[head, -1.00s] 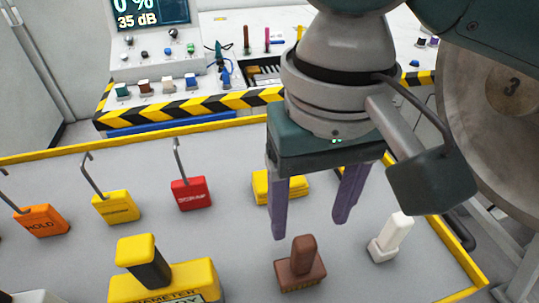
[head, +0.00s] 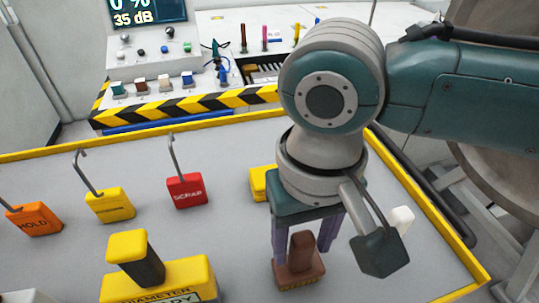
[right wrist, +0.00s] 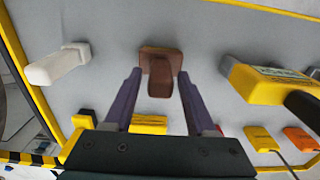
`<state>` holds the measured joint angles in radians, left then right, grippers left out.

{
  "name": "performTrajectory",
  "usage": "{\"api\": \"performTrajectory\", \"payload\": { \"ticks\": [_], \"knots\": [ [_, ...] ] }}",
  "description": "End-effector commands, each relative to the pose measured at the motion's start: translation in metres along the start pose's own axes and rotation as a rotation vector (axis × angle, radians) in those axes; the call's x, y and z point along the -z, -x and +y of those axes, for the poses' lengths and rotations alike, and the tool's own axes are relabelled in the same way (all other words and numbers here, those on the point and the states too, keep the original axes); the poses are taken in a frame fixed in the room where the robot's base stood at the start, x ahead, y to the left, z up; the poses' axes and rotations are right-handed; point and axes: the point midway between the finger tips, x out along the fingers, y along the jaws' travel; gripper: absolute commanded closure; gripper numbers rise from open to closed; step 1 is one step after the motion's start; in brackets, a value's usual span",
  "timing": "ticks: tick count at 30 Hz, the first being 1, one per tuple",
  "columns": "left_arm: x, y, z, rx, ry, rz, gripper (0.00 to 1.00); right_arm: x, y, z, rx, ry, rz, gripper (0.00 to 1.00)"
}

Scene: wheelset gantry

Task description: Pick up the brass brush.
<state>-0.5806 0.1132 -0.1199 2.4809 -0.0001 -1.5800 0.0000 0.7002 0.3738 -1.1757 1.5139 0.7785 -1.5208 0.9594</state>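The brass brush (head: 313,268) is a brown block with an upright handle, standing near the front of the grey tray-like table top. It also shows in the right wrist view (right wrist: 161,52), straight ahead of the fingers. My right gripper (head: 303,246) points down over it, open, with one purple finger on each side of the handle. In the right wrist view the fingertips (right wrist: 160,76) lie to either side of the brush with a gap to its handle. Whether the tips touch the brush base I cannot tell. My left gripper is not in view.
A white block (head: 402,219) stands close to the right, partly behind my wrist. A yellow block (head: 259,183) is behind the gripper. A yellow gauge (head: 160,280) stands left of the brush. Red (head: 187,191), yellow (head: 110,206) and orange (head: 34,220) tags lie farther left. A yellow rim (head: 150,141) edges the table.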

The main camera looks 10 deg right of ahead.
Motion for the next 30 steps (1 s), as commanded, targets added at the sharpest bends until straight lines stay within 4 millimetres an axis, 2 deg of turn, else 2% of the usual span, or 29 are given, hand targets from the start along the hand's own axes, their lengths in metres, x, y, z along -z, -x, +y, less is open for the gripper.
{"api": "performTrajectory", "payload": {
  "ticks": [2,14,30],
  "knots": [
    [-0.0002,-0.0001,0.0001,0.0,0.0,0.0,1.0,0.0,0.0001,-0.0001,0.0,0.0,0.0,0.54],
    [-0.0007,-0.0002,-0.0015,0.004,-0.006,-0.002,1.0,0.0,0.0003,-0.0001,0.0,0.0,0.0,0.99],
    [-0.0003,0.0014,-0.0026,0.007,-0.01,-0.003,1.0,0.0006,0.0063,-0.0005,0.002,0.0,0.002,1.0]
  ]
}}
